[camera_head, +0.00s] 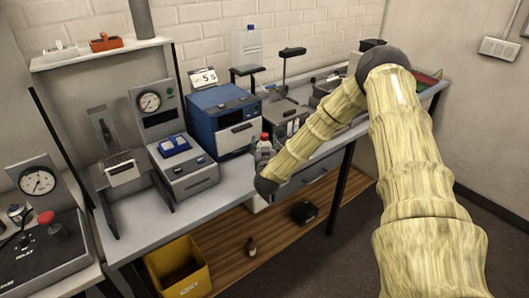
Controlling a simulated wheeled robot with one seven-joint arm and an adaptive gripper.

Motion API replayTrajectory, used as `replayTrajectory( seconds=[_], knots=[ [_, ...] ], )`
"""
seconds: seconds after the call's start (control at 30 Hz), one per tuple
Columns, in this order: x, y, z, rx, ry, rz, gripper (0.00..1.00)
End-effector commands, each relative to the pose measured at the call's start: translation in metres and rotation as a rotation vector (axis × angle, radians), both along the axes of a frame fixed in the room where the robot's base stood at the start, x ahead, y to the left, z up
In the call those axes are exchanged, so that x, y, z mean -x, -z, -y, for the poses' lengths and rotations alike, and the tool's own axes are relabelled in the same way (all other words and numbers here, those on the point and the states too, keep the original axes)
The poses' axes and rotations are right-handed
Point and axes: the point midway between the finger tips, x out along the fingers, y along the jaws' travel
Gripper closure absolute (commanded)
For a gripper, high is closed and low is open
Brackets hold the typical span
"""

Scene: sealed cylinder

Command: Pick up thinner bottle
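A pale bottle with a red cap (264,145) shows at the bench's front, just behind the dark end joint of my arm; its lower part is hidden. A clear bottle with a blue cap (249,45) stands on a small raised stand at the back wall. No label can be read, so I cannot tell which one is the thinner bottle. My arm reaches from the right to the bench's front edge. My gripper's fingers do not show past the dark end joint.
The bench (237,181) holds gauge machines, a blue box device (224,118) and other instruments. A yellow bin (178,267) sits below at left, and a black box (304,212) lies on the lower shelf (290,235). A wall shelf (105,53) hangs at upper left.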

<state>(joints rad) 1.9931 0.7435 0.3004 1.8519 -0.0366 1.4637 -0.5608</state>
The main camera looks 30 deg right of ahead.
Motion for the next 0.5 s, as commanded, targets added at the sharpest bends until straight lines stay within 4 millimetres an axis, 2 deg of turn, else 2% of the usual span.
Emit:
replayTrajectory(
  seconds=[0.03,0.2,0.5],
  knots=[
    [0.0000,-0.0001,0.0000,0.000,0.000,0.000,0.52],
    [0.0001,-0.0002,-0.0001,0.000,0.000,0.000,0.81],
    [-0.0002,-0.0018,-0.0002,0.001,0.000,0.001,0.81]
  ],
)
